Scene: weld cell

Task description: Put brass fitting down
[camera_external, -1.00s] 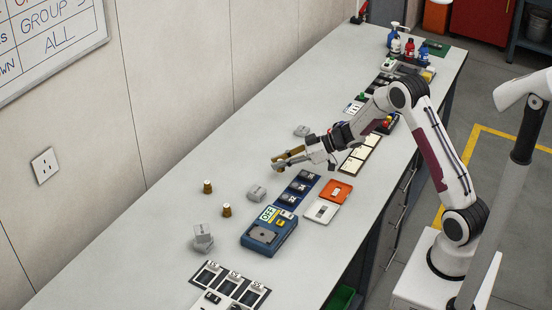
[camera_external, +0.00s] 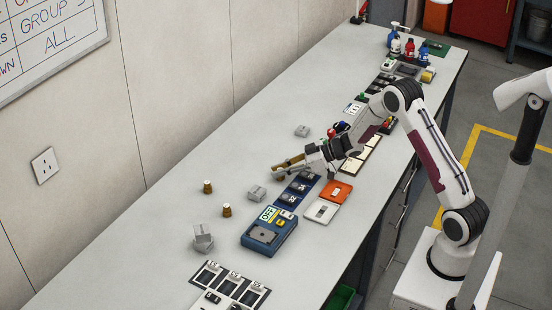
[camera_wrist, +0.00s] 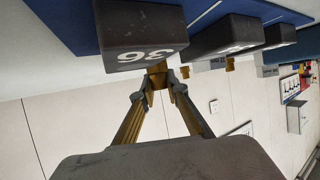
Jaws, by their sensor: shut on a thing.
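My gripper (camera_wrist: 158,88) is shut on a brass fitting (camera_wrist: 156,68), which shows between the fingertips in the wrist view. Two other brass fittings (camera_external: 207,187) (camera_external: 227,210) stand upright on the bench to the left.
A blue device (camera_external: 268,232), an orange plate (camera_external: 335,190) and a white plate (camera_external: 321,211) are near. The bench (camera_external: 150,250) is clear toward the wall.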

